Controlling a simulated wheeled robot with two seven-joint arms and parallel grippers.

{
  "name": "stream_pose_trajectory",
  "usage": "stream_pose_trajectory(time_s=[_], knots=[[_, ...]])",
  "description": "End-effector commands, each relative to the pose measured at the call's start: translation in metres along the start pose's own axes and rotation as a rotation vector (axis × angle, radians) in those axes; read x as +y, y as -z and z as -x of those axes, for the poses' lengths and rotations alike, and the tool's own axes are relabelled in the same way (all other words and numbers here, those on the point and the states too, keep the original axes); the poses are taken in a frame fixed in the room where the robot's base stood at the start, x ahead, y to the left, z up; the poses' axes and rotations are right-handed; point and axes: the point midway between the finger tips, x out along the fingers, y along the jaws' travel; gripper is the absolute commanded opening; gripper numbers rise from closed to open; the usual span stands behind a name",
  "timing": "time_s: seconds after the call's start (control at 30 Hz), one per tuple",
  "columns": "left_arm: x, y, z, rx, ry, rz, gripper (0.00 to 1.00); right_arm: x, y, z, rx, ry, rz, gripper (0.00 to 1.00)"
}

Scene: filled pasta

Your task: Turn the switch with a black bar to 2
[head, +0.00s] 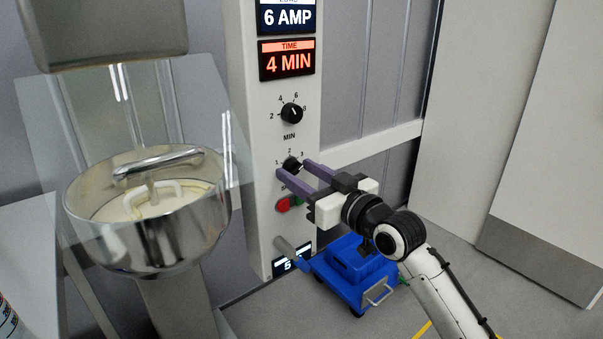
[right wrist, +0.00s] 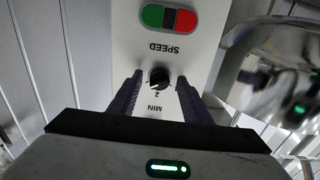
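The black switch (head: 291,163) with marks 1, 2 and 3 sits on the white panel, below the MIN dial. In the right wrist view this switch (right wrist: 159,76) appears upside down between the fingers, with the 2 beneath it and SPEED above. Which number its bar points to is too small to tell. My right gripper (head: 294,169) is open, its purple fingers reaching toward the panel on either side of the switch. In the right wrist view, gaps show between the switch and both fingers of the gripper (right wrist: 158,88). My left gripper is not in view.
Above is another black dial (head: 292,113), marked 2 to 8, under a 4 MIN display (head: 287,60). A red and green button (head: 288,204) sits below the switch. A steel mixer bowl (head: 150,231) stands left. A blue cart (head: 350,279) is on the floor below my arm.

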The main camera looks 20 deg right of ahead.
Motion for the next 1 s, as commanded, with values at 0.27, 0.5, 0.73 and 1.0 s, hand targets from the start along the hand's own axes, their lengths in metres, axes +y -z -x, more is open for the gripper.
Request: stream_pose_trajectory(time_s=[0.27, 0.5, 0.73, 1.0], knots=[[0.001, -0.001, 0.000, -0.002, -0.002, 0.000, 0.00, 0.000, 0.000, 0.000, 0.000, 0.000, 0.000, 0.03], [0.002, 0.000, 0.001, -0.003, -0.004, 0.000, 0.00, 0.001, 0.000, 0.001, -0.002, 0.000, 0.028, 0.03], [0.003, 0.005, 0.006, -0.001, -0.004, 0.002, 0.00, 0.001, 0.001, 0.000, -0.002, 0.001, 0.143, 0.03], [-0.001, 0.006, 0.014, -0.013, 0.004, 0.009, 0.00, 0.002, 0.002, 0.000, -0.004, 0.001, 0.379, 0.03]])
